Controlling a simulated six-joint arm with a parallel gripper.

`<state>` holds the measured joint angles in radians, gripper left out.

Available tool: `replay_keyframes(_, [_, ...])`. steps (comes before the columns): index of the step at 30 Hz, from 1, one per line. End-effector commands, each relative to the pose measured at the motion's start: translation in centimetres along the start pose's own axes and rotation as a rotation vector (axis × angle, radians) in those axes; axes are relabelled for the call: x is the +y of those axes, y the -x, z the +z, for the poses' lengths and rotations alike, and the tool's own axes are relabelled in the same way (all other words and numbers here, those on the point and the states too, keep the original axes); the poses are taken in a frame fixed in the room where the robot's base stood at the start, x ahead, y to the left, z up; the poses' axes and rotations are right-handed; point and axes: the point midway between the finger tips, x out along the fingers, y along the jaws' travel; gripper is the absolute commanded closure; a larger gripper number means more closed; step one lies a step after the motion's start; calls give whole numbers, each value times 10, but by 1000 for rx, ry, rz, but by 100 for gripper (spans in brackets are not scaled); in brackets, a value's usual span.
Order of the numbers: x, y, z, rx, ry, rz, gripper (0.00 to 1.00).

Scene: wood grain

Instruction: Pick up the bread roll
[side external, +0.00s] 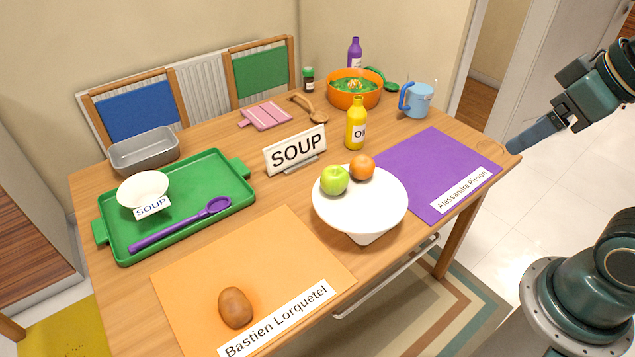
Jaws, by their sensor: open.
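The bread roll (236,307) is a brown, rounded lump. It lies on the orange placemat (285,245) at the front of the table, behind the name strip (277,320) that reads "Bastien Lorquetel". My gripper (515,147) is at the right, past the table's right corner, and its jaws are open. It is far from the bread roll and holds nothing that I can see. The jaw gap is hard to make out from this side.
A white fruit bowl (340,214) with a green apple (334,180) and an orange (362,167) stands between my gripper and the roll. A green tray (225,170) lies left. A SOUP sign (296,150), yellow bottle (355,130) and orange bowl (350,97) stand farther back.

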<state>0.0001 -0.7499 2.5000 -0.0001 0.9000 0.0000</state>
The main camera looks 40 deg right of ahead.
Motion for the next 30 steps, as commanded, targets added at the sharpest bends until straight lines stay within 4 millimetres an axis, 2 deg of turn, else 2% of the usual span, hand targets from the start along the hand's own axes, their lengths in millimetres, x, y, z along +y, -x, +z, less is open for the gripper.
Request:
replay_keyframes(1, [0,0,0,0,0,0,17])
replay_keyframes(3, [0,0,0,0,0,0,3])
replay_keyframes(4, [0,0,0,0,0,0,0])
replay_keyframes(17, [-3,-1,-6,-5,26,-8,0])
replay_keyframes(23, [-14,-8,-28,-20,115,-38,0])
replay_keyframes(30, [-41,-27,-67,-44,294,-102,0])
